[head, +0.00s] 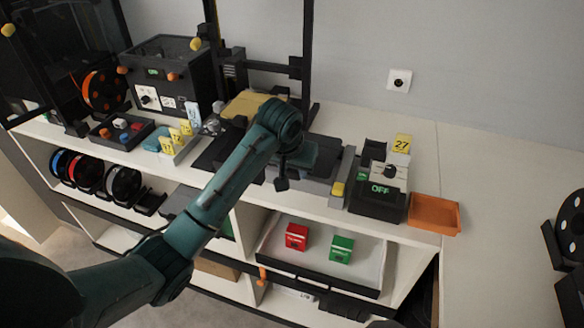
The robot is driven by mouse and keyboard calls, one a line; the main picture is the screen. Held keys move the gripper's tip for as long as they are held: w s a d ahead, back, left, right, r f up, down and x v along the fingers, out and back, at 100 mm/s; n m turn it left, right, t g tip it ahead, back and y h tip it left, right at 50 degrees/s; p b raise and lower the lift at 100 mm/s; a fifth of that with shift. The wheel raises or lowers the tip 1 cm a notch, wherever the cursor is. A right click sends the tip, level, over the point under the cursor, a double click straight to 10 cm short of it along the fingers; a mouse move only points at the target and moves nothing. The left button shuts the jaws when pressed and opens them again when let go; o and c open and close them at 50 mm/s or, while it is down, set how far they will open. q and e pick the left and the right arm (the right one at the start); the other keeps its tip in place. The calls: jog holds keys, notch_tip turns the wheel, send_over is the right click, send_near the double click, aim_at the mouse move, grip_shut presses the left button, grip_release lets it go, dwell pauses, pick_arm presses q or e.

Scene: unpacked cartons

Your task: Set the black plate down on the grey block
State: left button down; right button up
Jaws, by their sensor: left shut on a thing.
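My left arm reaches in from the lower left over the counter. My left gripper (283,178) is at the arm's end, pointing down, with its wrist in front of part of it. It is shut on a dark thing that appears to be the black plate (303,154), which is partly hidden. Just behind and below it is a low grey block (318,186) with a yellow piece at its right end. The plate appears over this block, but I cannot tell whether they touch. My right gripper is not in view.
On the counter right of the block stand a dark box marked OFF (377,203), a yellow 27 card (402,144) and an orange tray (434,213). A black frame (307,60) rises behind. The counter at the far right (500,200) is mostly bare.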

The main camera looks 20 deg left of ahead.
pick_arm(q)
jog(key=shift+w, duration=0.25)
jog(key=shift+f, duration=0.5)
jog(key=shift+f, duration=0.75)
jog(key=c, duration=1)
grip_release()
jog(key=shift+o, duration=0.2)
jog(key=shift+r, duration=1.65)
